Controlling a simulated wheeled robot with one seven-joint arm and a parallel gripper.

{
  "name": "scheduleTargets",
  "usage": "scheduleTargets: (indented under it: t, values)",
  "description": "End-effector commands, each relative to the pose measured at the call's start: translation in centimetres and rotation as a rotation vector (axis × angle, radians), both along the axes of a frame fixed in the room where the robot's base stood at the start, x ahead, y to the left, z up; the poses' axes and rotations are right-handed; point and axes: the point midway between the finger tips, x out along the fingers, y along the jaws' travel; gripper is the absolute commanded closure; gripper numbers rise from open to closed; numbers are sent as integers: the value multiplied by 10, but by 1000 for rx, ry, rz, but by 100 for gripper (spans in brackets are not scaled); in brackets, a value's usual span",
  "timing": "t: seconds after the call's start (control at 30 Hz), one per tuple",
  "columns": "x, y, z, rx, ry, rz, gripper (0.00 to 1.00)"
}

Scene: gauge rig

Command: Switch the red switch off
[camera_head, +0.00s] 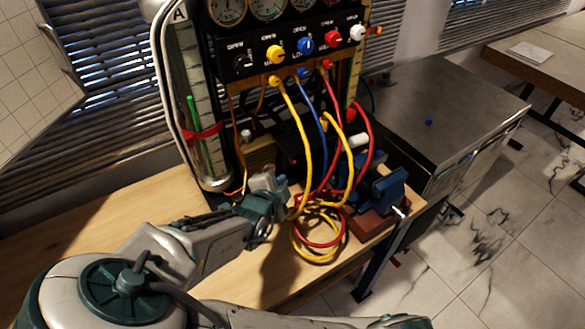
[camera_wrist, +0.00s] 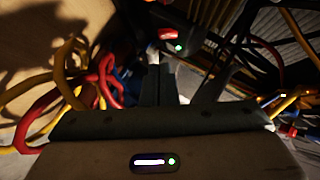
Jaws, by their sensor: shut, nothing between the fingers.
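In the wrist view, a small red part (camera_wrist: 167,34), which looks like the red switch, sits on a dark housing beside a glowing green light (camera_wrist: 178,48). My gripper (camera_wrist: 153,58) points toward it with its fingers together and empty. The fingertips are close below the red part; I cannot tell whether they touch it. In the head view my gripper (camera_head: 270,182) is low in front of the gauge panel, above the wooden bench. I cannot make out the switch in that view.
The gauge panel (camera_head: 290,52) carries yellow, blue, red and white knobs. Yellow and red hoses (camera_head: 318,235) hang from it and coil on the wooden bench (camera_head: 110,240), just right of my gripper. A blue vise (camera_head: 385,190) stands at the bench's right end. The bench's left side is clear.

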Motion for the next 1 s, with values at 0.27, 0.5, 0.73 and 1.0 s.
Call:
scheduleTargets:
  t: [0.27,0.5,0.73,1.0]
  values:
    - [2,-1,-2,0,3,0,100]
    - [21,-7,-13,-2,5,-2,100]
    - [50,-16,-26,-2,5,-1,100]
    - [77,-24,-38,-1,4,-1,100]
